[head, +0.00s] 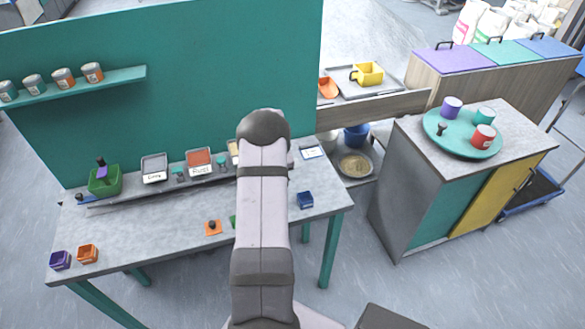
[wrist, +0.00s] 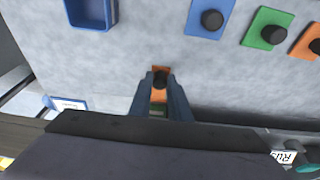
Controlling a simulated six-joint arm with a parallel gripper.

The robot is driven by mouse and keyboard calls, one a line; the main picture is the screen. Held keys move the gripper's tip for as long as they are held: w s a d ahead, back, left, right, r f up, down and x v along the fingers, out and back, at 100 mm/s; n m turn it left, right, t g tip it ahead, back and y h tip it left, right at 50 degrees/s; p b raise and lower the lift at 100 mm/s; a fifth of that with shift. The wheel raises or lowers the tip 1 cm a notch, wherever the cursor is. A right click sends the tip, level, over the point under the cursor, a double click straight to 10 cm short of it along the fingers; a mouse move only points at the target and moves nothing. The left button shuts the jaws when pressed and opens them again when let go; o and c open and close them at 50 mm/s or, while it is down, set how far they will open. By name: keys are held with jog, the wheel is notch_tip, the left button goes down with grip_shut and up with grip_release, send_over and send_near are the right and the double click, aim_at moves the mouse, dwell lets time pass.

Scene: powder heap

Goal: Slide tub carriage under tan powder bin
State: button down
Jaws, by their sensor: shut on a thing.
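The green tub (head: 105,182) stands at the left end of the dark rail (head: 135,190) at the back of the bench, with a dark-topped piece in it. A dark knob (head: 79,197) shows beside the tub. A bin with tan content (head: 234,148) is mostly hidden behind my arm in the head view. My gripper (wrist: 161,92) is shut on a small orange piece with a dark knob (wrist: 160,75) in the wrist view, far to the right of the tub. My arm hides the fingers in the head view.
Knobbed blue (wrist: 211,20), green (wrist: 267,28) and orange (wrist: 310,42) plates lie on the bench. A blue box (head: 305,199) sits at right front.

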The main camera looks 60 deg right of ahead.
jog(key=shift+w+a+p, duration=0.35)
jog(key=shift+w+a, duration=2.25)
jog(key=c, duration=1.8)
grip_release()
jog(key=shift+o, duration=0.2)
jog(key=shift+r, duration=0.15)
notch_tip(320, 180, up, 7)
jog(key=p, duration=0.4)
jog(key=shift+p, duration=0.35)
jog(key=shift+r, duration=0.1)
